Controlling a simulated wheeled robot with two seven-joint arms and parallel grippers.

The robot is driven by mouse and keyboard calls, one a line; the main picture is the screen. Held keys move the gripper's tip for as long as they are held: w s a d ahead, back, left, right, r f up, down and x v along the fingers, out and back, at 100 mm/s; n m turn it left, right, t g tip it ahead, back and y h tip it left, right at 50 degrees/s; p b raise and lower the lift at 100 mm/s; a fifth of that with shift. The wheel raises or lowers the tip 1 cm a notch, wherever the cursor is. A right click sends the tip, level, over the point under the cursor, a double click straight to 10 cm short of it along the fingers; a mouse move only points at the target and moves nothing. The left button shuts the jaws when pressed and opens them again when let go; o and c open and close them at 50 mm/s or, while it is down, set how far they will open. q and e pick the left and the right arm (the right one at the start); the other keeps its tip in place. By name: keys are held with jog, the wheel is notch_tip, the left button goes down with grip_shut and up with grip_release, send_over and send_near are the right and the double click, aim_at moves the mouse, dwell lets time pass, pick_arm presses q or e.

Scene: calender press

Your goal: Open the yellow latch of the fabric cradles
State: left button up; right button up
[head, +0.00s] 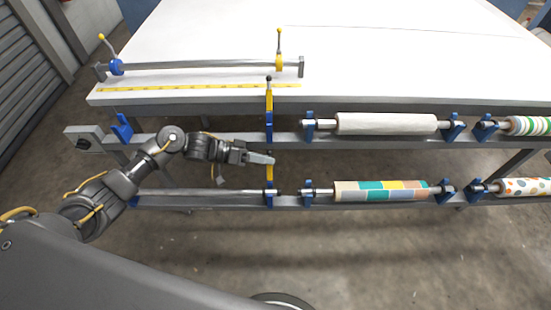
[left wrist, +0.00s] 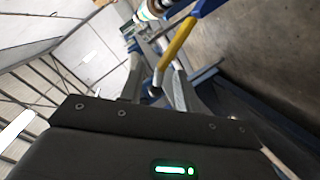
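The lower yellow latch (head: 270,173) stands upright on a blue cradle (head: 269,198) of the lower rail, at the right end of a bare metal roller. My left gripper (head: 262,159) is at its upper part. In the left wrist view a yellow latch (left wrist: 177,45) reaches down between the two spread fingers of my left gripper (left wrist: 157,82); I cannot tell whether either finger touches it. An upper yellow latch (head: 269,101) with a black knob stands upright on the upper rail's blue cradle (head: 269,126). My right gripper is not in view.
A white table (head: 200,45) lies behind, with a metal bar (head: 200,65) having yellow-knobbed handles and a yellow ruler strip (head: 190,87). Fabric rolls, one white (head: 386,123) and one patchwork (head: 380,191), rest in cradles to the right. The floor in front is clear.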

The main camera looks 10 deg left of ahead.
pick_arm(q)
jog(key=shift+x, duration=1.85)
jog(key=shift+s, duration=0.1)
grip_shut()
